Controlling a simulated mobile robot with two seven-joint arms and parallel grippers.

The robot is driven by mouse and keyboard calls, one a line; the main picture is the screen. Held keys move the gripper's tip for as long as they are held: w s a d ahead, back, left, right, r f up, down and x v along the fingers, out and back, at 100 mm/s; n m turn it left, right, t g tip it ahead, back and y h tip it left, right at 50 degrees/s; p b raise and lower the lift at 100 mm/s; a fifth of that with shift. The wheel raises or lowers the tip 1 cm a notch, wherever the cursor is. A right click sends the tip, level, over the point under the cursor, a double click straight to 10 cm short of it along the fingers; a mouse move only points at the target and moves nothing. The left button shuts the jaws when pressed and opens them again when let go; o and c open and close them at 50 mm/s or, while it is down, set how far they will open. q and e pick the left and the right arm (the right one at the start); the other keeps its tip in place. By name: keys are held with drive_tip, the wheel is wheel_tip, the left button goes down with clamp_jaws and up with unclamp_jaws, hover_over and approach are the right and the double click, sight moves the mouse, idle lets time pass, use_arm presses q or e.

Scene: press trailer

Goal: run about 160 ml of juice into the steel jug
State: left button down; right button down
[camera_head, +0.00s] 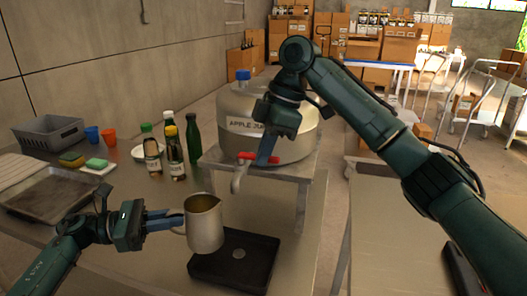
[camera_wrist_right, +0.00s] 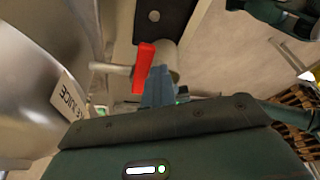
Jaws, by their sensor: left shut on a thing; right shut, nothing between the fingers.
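The steel jug (camera_head: 204,228) is upright, with my left gripper (camera_head: 178,220) shut on its handle side. It overlaps the left edge of a black scale-like plate (camera_head: 232,275) in the head view; I cannot tell whether it touches it. The steel juice tank (camera_head: 290,145), labelled apple juice, stands on a raised stand. Its tap (camera_head: 238,180) has a red lever (camera_head: 250,156), also in the right wrist view (camera_wrist_right: 144,66). My right gripper (camera_head: 266,156) is shut and empty beside the lever; contact is unclear. No juice stream shows. The jug's inside is mostly hidden.
Several bottles (camera_head: 173,150) stand left of the tank stand (camera_head: 302,205). A grey crate (camera_head: 48,132), cups (camera_head: 109,137), sponges (camera_head: 96,163) and a metal tray (camera_head: 50,195) occupy the table's left.

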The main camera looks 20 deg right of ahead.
use_arm(q)
drive_tip(key=shift+d+r, duration=0.1)
use_arm(e)
wheel_tip(320, 180, up, 10)
drive_tip(key=shift+s+a+f, duration=0.2)
drive_tip(key=shift+s+f, duration=0.05)
idle(0.4)
